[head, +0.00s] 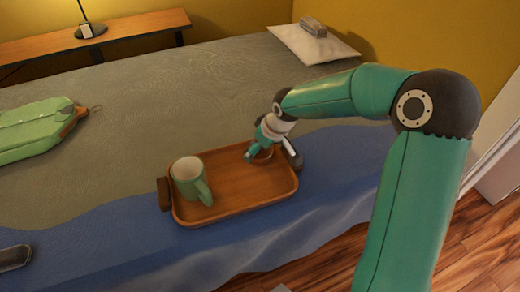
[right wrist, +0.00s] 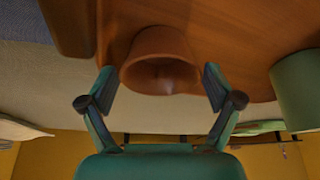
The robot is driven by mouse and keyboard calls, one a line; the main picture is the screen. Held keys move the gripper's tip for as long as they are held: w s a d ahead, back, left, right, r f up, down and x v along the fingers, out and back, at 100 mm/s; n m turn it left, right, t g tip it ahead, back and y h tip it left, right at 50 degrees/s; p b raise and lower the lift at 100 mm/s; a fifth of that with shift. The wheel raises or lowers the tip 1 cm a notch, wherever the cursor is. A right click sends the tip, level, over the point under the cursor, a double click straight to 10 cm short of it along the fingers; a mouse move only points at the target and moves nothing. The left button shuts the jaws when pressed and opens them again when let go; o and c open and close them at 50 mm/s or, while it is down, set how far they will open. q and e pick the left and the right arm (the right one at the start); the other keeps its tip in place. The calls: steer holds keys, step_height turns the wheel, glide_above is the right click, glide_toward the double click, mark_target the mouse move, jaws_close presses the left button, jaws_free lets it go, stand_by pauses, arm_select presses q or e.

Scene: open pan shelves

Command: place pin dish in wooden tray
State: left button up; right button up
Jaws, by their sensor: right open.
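The pin dish (right wrist: 160,58) is a small brown round dish with its open side facing the camera in the right wrist view. In the head view the pin dish (head: 263,157) is at the right end of the wooden tray (head: 240,207), partly hidden by my gripper. It appears to rest on the tray floor. My right gripper (head: 273,154) is over that end of the tray. In the right wrist view its open fingers (right wrist: 160,84) are on either side of the dish, with visible gaps. My left gripper is not seen.
A green mug (head: 188,178) stands in the left part of the tray and shows in the wrist view (right wrist: 300,88). A green bag-like item (head: 35,130) lies left, a white board (head: 312,43) at the back. A dark item (head: 15,257) is at the left edge. Bed cover around the tray is clear.

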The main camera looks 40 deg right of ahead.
steer(key=p+v, duration=0.2)
steer(key=v, duration=0.8)
steer(key=shift+r+p, duration=0.15)
steer(key=shift+p, duration=0.25)
steer(key=shift+s, duration=0.15)
